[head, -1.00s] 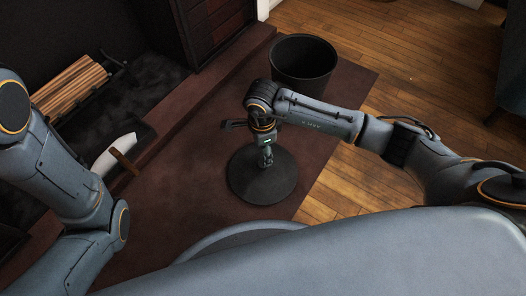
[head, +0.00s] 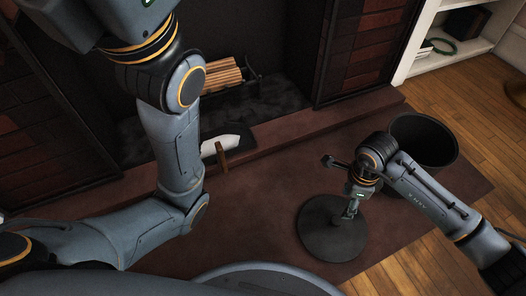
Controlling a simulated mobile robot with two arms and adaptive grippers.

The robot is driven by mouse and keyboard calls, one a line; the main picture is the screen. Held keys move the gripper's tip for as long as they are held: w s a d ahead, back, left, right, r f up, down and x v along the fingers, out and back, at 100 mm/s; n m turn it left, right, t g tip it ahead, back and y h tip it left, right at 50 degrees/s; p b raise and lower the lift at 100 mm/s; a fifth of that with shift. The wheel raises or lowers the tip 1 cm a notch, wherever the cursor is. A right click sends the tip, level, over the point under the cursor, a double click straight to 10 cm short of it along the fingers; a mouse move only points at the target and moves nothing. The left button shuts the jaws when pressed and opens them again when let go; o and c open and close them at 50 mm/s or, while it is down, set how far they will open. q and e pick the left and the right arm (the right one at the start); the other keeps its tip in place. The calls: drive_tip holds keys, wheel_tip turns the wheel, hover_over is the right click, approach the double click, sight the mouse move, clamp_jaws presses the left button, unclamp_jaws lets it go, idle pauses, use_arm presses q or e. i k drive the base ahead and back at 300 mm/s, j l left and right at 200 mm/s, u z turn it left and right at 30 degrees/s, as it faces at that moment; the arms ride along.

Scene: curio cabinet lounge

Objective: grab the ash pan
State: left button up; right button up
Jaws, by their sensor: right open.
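A pale, white-faced pan-like piece (head: 219,147) with a brown wooden handle lies at the fireplace edge in the head view. It may be the ash pan, but I cannot tell for sure. My left arm passes just left of it and rises out of the top of the picture, so the left gripper is out of view. My right gripper (head: 350,209) points down, open, over a dark round base (head: 323,240) on the hearth, well to the right of the pale piece. I cannot tell whether its fingers touch the base.
A black bucket (head: 425,142) stands behind my right forearm. Logs (head: 222,73) lie in a grate inside the dark fireplace. A raised ledge borders the reddish hearth slab (head: 260,210). A white shelf (head: 440,60) stands at the upper right, with wooden floor before it.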

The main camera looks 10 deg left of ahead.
sight(219, 144)
drive_tip(key=j+u, duration=0.2)
drive_tip(key=j, duration=0.2)
drive_tip(key=i+j+u, duration=0.2)
drive_tip(key=j, duration=0.2)
drive_tip(key=j+u, duration=0.2)
drive_tip(key=j, duration=0.2)
drive_tip(key=i, duration=0.05)
